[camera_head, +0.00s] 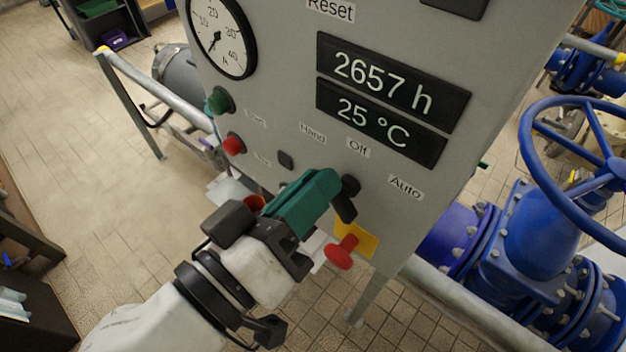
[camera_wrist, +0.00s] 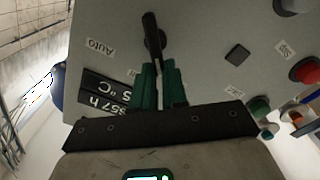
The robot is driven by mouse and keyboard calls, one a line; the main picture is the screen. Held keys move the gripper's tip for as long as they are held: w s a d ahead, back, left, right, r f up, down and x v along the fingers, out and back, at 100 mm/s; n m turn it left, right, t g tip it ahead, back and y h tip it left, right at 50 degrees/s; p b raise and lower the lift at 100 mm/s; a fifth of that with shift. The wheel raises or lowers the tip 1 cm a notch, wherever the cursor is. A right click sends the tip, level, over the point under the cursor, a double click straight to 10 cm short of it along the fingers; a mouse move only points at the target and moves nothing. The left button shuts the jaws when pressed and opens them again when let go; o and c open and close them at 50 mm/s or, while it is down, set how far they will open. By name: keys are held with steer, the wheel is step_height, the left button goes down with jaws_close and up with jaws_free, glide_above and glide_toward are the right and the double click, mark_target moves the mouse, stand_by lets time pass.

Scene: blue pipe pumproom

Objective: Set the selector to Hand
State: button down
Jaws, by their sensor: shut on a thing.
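The selector (camera_head: 347,207) is a black knob with a long handle on the grey panel. It sits below the labels Hand (camera_head: 312,133), Off (camera_head: 358,148) and Auto (camera_head: 405,188). My gripper (camera_head: 332,186) reaches it from the left with green fingers. In the wrist view, the selector (camera_wrist: 152,32) stands upright in the picture, with its lower end between the fingertips of my gripper (camera_wrist: 159,70). The jaws are shut on that handle. The fingers partly cover it, and I cannot tell exactly which label it points to.
A green button (camera_head: 219,101) and a red button (camera_head: 234,145) are at the panel's left. A gauge and displays are above. A blue valve wheel (camera_head: 540,115) stands at the right.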

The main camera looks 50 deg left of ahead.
steer(key=shift+a+n, duration=0.1)
steer(key=shift+n, duration=0.3)
steer(key=c, duration=1.2)
jaws_free()
steer(key=shift+o, duration=0.2)
steer(key=shift+s, duration=0.1)
steer(key=b+v, duration=0.2)
steer(key=v, duration=0.8)
steer(key=shift+s+b, duration=0.3)
steer(key=shift+b, duration=0.05)
